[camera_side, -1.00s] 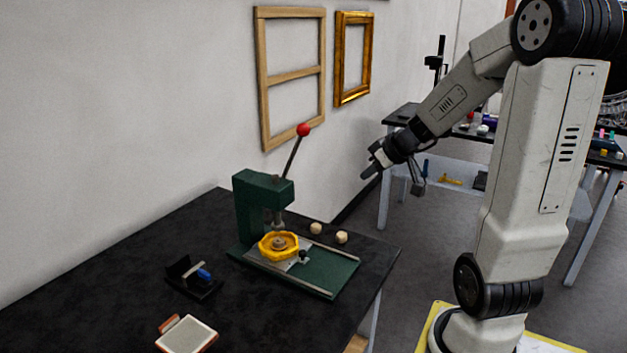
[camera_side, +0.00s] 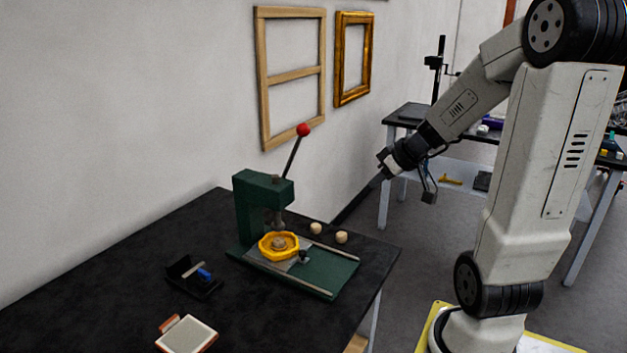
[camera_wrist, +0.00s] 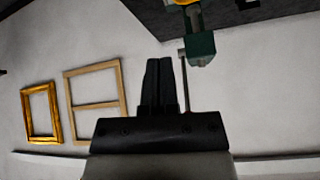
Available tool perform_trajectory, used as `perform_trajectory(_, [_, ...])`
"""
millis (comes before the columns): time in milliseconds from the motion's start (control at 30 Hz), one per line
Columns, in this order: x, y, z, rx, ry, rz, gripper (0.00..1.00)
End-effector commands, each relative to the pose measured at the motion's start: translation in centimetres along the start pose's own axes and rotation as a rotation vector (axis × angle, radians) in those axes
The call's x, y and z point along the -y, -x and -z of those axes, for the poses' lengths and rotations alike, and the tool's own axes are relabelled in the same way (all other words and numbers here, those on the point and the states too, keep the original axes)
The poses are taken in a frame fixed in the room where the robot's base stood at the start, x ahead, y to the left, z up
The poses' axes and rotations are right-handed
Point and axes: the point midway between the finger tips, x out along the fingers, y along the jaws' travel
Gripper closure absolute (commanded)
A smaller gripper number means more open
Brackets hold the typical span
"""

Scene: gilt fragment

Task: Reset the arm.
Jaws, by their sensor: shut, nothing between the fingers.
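My gripper (camera_side: 378,180) is in the air to the right of the black bench, above the floor and apart from everything. In the wrist view my gripper (camera_wrist: 159,62) shows with its two dark fingers together and nothing between them. My arm leans to the left from its column, with the forearm sloping down to the wrist.
The black bench (camera_side: 95,268) carries a green press (camera_side: 262,190) with a red-knobbed lever, a yellow ring (camera_side: 266,252), two pale knobs, a small black holder (camera_side: 178,290) and a flat tile (camera_side: 188,335). Wooden (camera_side: 263,80) and gilt (camera_side: 339,60) frames hang on the wall. A second table stands behind.

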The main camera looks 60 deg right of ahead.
Motion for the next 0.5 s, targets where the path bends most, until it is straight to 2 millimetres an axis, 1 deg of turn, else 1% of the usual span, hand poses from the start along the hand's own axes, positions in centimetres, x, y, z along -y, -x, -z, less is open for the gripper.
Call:
perform_trajectory(167, [3.0, -1.9, -0.7, 0.083, 0.000, 0.043, 1.00])
perform_trajectory(300, [6.1, -3.6, -1.7, 0.171, 0.003, 0.070, 1.00])
perform_trajectory(500, [10.5, -5.5, -3.4, 0.286, 0.025, 0.079, 1.00])
